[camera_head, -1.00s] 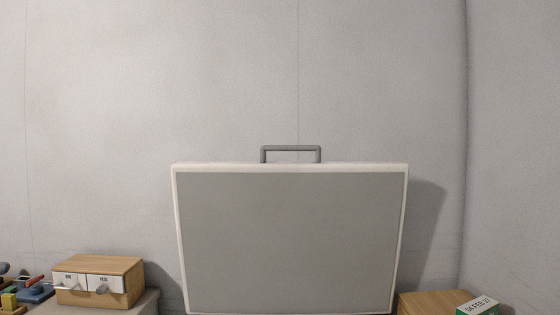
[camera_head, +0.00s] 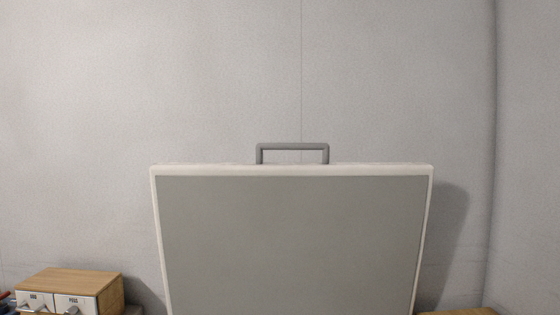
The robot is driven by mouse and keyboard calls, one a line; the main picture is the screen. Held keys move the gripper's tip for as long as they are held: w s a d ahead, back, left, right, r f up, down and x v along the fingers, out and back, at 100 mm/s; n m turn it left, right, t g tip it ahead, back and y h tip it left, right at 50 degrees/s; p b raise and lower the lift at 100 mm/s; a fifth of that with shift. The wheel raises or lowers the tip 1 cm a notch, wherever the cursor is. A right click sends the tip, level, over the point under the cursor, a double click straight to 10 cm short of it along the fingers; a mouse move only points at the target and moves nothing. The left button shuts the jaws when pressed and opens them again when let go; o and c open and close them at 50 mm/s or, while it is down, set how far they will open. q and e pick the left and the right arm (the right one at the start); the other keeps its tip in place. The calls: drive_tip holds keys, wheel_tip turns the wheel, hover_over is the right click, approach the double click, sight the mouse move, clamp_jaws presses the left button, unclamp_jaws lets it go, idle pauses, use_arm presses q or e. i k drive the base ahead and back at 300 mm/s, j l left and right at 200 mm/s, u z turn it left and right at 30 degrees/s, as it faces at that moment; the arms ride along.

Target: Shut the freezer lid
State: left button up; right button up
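The freezer lid (camera_head: 292,240) stands raised and open in the middle of the head view, its grey inner panel with a pale rim facing me. A grey bar handle (camera_head: 292,147) sticks up from its top edge. The lower part of the lid and the freezer body are below the picture. Neither of my grippers shows in this view.
A small wooden drawer box (camera_head: 68,290) with white fronts stands at the lower left. The top of a wooden thing (camera_head: 458,311) shows at the lower right. A plain grey wall (camera_head: 150,80) rises behind the lid.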

sight(260, 237)
drive_tip(key=k+l+u, duration=0.25)
drive_tip(key=l, duration=0.15)
drive_tip(key=l+u, duration=0.25)
drive_tip(key=k+l+u, duration=0.25)
drive_tip(key=l, duration=0.15)
